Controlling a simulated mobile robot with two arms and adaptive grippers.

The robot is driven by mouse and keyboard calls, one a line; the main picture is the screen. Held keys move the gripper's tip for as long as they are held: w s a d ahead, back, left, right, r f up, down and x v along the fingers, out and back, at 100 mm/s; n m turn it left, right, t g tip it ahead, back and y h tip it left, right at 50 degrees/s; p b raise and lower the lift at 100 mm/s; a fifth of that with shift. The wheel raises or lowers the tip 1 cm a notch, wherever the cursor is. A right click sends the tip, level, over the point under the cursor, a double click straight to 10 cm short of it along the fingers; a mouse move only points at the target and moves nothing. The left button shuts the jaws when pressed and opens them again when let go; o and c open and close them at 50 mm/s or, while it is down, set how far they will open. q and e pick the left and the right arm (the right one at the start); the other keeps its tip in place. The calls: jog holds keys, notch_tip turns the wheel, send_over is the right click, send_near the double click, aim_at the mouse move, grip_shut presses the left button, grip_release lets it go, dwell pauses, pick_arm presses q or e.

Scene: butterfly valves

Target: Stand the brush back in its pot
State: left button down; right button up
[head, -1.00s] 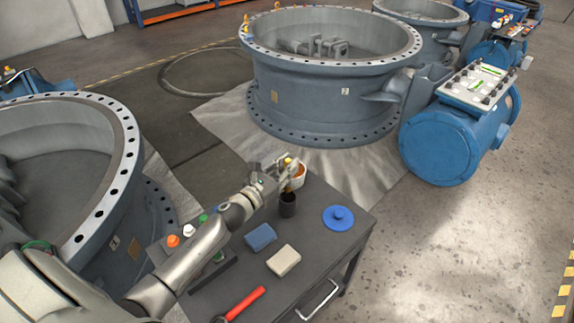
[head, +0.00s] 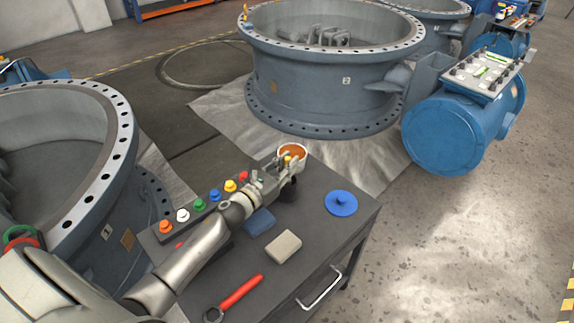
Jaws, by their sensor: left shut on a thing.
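My left gripper (head: 284,167) is at the far edge of the dark cart, shut on the brush. Only a small yellow part of the brush (head: 287,159) shows between the fingers; the rest is hidden by the gripper. A small dark pot (head: 289,193) stands on the cart just below the gripper, its top mostly covered by it. I cannot tell whether the brush's lower end is inside the pot. My right gripper is not in view.
A white cup with orange contents (head: 292,150) stands right behind the gripper. On the cart (head: 318,240) are a row of coloured knobs (head: 214,195), a blue block (head: 260,221), a beige block (head: 284,247), a blue lid (head: 341,203) and a red-handled tool (head: 240,292). Large valves stand around.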

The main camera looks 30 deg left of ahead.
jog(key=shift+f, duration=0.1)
pick_arm(q)
jog(key=c, duration=1.3)
grip_release()
jog(key=shift+f, duration=0.1)
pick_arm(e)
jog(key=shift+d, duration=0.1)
pick_arm(q)
jog(key=s, duration=0.4)
jog(key=s+a, duration=0.1)
jog(key=s, duration=0.3)
jog(key=s+a, duration=0.1)
jog(key=s, duration=0.2)
jog(key=shift+s, duration=0.4)
